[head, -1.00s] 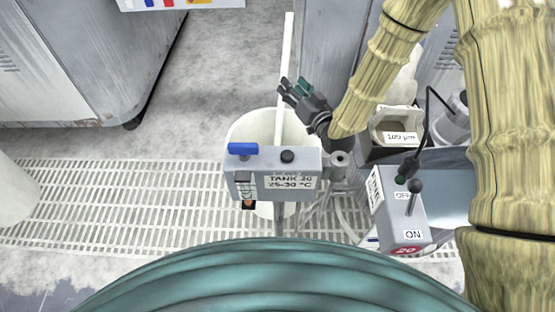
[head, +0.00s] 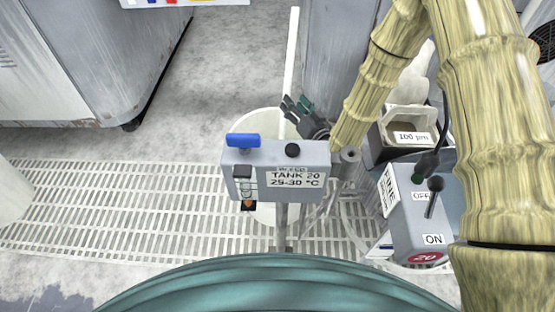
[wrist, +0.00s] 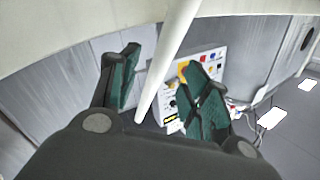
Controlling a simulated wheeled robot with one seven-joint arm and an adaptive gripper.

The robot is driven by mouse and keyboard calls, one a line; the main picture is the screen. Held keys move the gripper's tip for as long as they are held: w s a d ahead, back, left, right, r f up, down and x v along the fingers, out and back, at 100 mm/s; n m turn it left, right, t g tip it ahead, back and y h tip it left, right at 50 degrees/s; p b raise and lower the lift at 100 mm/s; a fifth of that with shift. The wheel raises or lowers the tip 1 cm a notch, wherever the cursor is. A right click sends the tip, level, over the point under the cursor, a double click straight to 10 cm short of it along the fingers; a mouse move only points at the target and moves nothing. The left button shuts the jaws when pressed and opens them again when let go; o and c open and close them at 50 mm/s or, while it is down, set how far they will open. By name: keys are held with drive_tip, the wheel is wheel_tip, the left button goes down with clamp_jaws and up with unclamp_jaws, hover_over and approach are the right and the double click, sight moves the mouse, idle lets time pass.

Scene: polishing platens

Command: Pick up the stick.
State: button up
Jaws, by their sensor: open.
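The stick (head: 291,62) is a long white rod. It leans upright out of a white round bucket (head: 236,129) in the head view, its top well above the rim. My gripper (head: 297,103) is beside the stick, by the bucket's rim, its fingers pointing toward it. In the wrist view the stick (wrist: 169,60) passes between the two open green-padded fingers of my gripper (wrist: 160,88). I cannot tell whether either finger touches it. The stick's lower end is hidden behind the tank control box.
The grey control box labelled TANK 20 (head: 275,172) stands in front of the bucket. A switch box (head: 412,215) with ON and OFF labels and a 100 µm bin (head: 408,125) are at the right. A grey cabinet (head: 75,60) is at the left.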

drive_tip(key=b+x, duration=0.2)
drive_tip(key=x, duration=0.2)
drive_tip(key=shift+w+a+f, duration=0.1)
drive_tip(key=shift+w+f, duration=0.05)
drive_tip(key=shift+w+a, duration=0.35)
drive_tip(key=shift+w, duration=0.2)
clamp_jaws()
